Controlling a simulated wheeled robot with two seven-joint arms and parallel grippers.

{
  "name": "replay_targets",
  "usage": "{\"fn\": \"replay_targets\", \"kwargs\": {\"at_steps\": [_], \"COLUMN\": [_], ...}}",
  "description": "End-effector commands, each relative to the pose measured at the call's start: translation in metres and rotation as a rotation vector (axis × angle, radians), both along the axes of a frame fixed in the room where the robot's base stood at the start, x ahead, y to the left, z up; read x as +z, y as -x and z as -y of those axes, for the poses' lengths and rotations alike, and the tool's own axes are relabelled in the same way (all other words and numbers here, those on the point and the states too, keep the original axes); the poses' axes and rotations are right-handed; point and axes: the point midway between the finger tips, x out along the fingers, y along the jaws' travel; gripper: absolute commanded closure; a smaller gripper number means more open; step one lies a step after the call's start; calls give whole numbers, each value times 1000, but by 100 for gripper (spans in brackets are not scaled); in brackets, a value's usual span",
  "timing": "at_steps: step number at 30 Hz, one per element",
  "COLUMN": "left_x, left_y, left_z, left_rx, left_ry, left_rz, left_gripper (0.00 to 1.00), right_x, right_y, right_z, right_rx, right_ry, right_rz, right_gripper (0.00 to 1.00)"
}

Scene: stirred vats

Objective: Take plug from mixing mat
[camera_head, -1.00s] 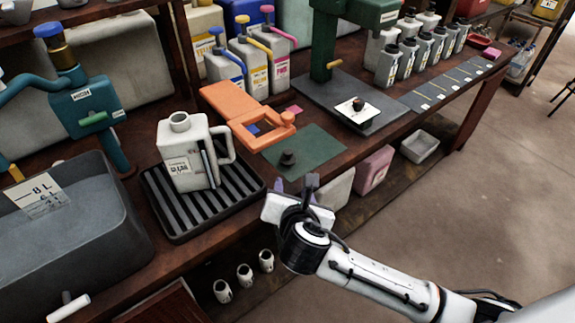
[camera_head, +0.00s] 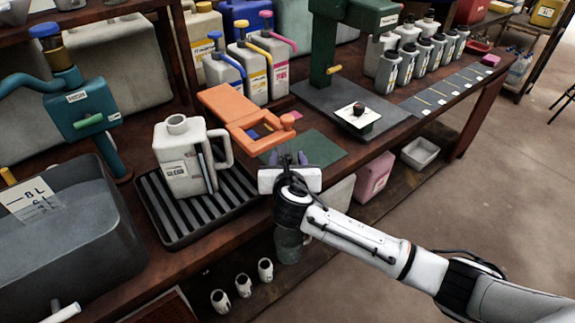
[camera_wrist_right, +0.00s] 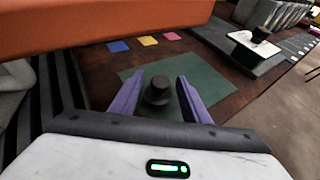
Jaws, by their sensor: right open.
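The plug (camera_wrist_right: 158,91) is a small dark stopper with a wider base, standing on the green mixing mat (camera_wrist_right: 208,80) in the right wrist view. My right gripper (camera_wrist_right: 157,100) is open, with its purple fingers to either side of the plug's near side. I cannot tell whether they touch it. In the head view my right gripper (camera_head: 288,160) is over the near edge of the mat (camera_head: 322,148) and hides the plug. My left gripper is not in view.
An orange frame-like device (camera_head: 240,117) stands just behind the mat. A white jug (camera_head: 182,155) stands on a ribbed black tray (camera_head: 165,212) to the left. A grey plate (camera_head: 395,118) under a green stand holds a white card with a dark piece.

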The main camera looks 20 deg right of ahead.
Motion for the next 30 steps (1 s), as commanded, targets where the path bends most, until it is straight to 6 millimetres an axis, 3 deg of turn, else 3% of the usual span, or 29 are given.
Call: {"fn": "replay_targets", "kwargs": {"at_steps": [9, 17, 25, 30], "left_x": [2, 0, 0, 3], "left_y": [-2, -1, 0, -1], "left_z": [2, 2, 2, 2], "left_rx": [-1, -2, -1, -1], "left_ry": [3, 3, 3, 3], "left_rz": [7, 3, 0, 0], "left_gripper": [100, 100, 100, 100], "right_x": [-2, -2, -1, 10], "right_y": [-6, -6, -6, -6], "right_z": [1, 1, 2, 2], "right_rx": [1, 1, 1, 0], "right_ry": [-1, -1, -1, -2], "right_rz": [0, 0, 0, 3], "right_gripper": [57, 100, 100, 100]}}
